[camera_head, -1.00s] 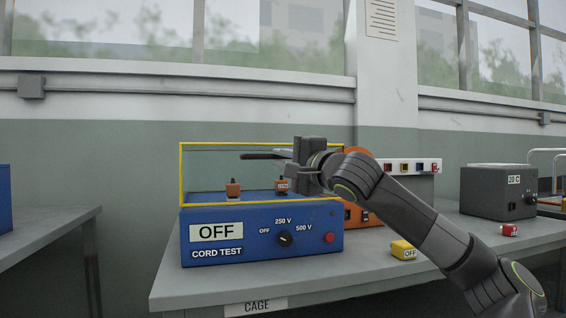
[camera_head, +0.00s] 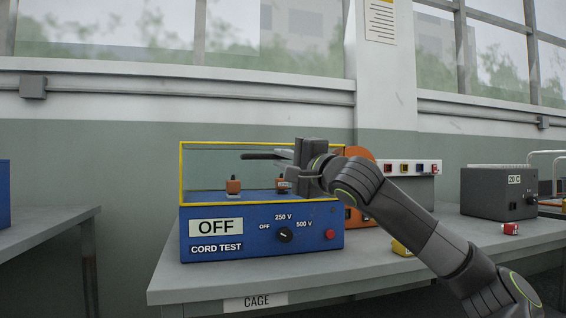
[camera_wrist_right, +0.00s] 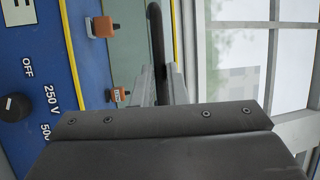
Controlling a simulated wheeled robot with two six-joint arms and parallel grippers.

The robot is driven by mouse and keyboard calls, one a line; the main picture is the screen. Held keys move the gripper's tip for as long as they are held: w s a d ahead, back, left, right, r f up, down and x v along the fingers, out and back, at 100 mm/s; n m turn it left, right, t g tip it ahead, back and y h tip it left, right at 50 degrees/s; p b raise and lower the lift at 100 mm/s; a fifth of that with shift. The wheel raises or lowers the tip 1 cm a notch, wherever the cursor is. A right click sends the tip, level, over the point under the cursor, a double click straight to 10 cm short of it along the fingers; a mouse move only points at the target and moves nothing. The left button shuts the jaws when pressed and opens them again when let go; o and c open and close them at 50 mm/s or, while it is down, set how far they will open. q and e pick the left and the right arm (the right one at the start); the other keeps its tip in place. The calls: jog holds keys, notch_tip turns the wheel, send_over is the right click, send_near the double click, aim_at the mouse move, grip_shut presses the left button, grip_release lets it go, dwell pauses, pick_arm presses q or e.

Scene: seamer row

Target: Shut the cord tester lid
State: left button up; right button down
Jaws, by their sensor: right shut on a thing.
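The blue cord tester (camera_head: 262,242) stands on the grey bench, its display reading OFF. Its clear lid (camera_head: 215,165), edged in yellow, rises above the deck, where two orange terminals (camera_head: 233,186) show through it. I cannot tell the lid's exact angle. My right gripper (camera_head: 294,156) is at the lid's right half, shut on a dark bar-like handle (camera_head: 258,156) that sticks out to the left of it. My left gripper is not in view.
To the right are an orange device (camera_head: 356,217), a panel with coloured sockets (camera_head: 410,168), a dark grey box (camera_head: 490,193) and a red block (camera_head: 510,229). My right arm mostly covers a yellow block (camera_head: 400,247). The bench front edge has a CAGE label (camera_head: 256,302).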

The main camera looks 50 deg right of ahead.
jog(key=shift+a+f, duration=0.2)
jog(key=shift+f, duration=0.35)
jog(key=c, duration=1.5)
grip_release()
jog(key=shift+s+d, duration=0.1)
jog(key=shift+d, duration=0.05)
jog(key=shift+o, duration=0.2)
jog(key=shift+r, duration=0.15)
